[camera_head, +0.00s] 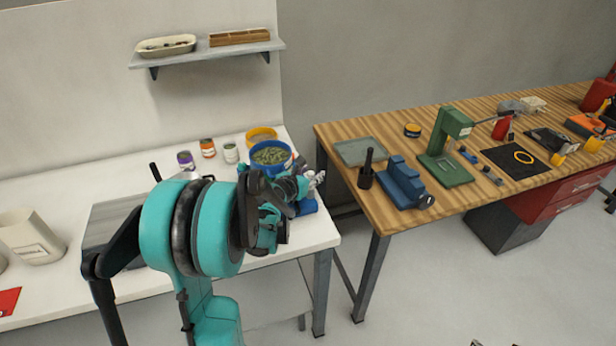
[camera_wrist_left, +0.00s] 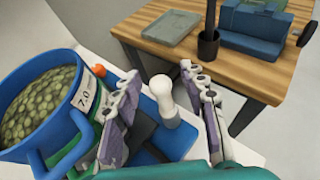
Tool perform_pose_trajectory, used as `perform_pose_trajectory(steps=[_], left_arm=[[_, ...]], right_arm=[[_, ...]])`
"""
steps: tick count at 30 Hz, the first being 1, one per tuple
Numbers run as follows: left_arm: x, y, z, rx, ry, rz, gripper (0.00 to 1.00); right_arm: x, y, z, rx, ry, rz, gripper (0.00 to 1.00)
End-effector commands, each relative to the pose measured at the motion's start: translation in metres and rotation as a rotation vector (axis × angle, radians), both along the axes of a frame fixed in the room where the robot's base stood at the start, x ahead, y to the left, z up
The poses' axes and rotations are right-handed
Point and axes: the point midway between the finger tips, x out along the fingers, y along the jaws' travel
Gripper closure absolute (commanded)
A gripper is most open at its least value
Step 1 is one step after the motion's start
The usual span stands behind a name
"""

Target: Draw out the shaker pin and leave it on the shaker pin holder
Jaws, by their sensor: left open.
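My left gripper (camera_wrist_left: 162,75) is open in the left wrist view, with one finger on each side of a white round-headed knob (camera_wrist_left: 163,92). The knob stands up from a blue base (camera_wrist_left: 172,138) beside the blue pot; I cannot tell for certain whether it is the shaker pin. I see a gap between the knob and the fingers. In the head view my left gripper (camera_head: 303,186) is at the right end of the white table, by the pot, over a blue block (camera_head: 307,207). I cannot pick out the shaker pin holder. My right gripper is not in view.
The blue pot (camera_head: 270,155) of green pellets, also in the left wrist view (camera_wrist_left: 75,120), is close to the left finger. A small orange-red ball (camera_wrist_left: 99,70) shows beside it. Small jars (camera_head: 208,148) stand behind. A wooden workbench (camera_head: 355,190) with tools is across a gap.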

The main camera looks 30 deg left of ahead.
Motion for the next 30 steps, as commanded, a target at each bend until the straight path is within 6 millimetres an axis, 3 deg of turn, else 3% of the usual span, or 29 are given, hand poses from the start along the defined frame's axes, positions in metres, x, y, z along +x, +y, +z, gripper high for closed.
perform_pose_trajectory(steps=[5,10,30], left_arm=[[-0.0001,-0.0001,0.0004,0.000,0.000,0.000,0.58],[-0.0003,0.0000,0.0004,0.000,0.000,0.000,1.00],[-0.0003,0.0000,0.0049,0.000,0.000,0.000,1.00]], right_arm=[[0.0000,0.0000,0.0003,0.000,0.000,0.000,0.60],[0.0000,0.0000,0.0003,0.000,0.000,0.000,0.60],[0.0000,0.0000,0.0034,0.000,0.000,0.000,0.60]])
